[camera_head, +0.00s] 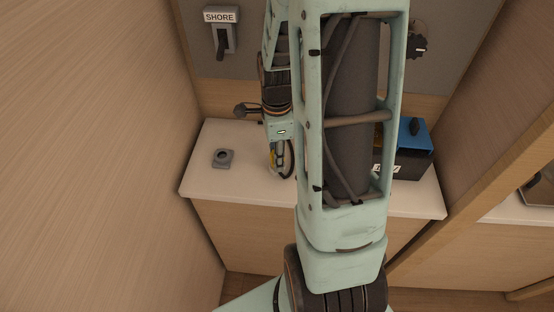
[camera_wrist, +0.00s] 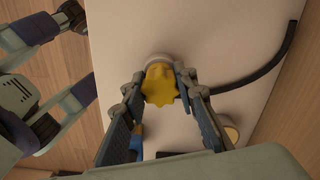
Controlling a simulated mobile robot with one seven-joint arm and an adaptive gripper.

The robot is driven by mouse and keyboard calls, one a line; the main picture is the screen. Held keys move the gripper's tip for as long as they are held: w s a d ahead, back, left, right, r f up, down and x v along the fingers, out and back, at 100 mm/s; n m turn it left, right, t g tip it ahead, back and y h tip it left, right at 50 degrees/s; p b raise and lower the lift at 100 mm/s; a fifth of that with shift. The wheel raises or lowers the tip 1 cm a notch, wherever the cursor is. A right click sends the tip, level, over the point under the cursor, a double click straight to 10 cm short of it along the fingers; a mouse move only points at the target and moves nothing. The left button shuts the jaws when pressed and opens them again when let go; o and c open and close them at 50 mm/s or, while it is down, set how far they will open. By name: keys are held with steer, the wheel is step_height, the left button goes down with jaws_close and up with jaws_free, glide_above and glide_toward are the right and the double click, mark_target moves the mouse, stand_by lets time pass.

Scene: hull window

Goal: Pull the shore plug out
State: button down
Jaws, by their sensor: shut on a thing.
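The shore plug is a yellow, scalloped grip (camera_wrist: 160,84) with a pale grey round part (camera_wrist: 158,58) at its far side. My gripper (camera_wrist: 158,80) is shut on it, one finger on each side. In the head view my gripper (camera_head: 281,166) is low over the white counter, with a bit of yellow (camera_head: 273,158) showing beside it. My arm hides much of this area, and I cannot tell whether the plug is seated in a socket. A lever switch labelled SHORE (camera_head: 221,42) is on the back panel, its dark handle pointing down.
A grey square fitting with a round opening (camera_head: 223,158) stands on the counter (camera_head: 205,183), left of my gripper. A blue-topped black box (camera_head: 415,150) stands at right. A black cable (camera_wrist: 270,65) curves across the counter. A wooden wall closes in the left.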

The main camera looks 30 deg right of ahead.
steer(key=shift+r+p, duration=0.5)
steer(key=shift+r, duration=0.25)
steer(key=shift+r+p, duration=2.45)
steer(key=shift+r, duration=0.8)
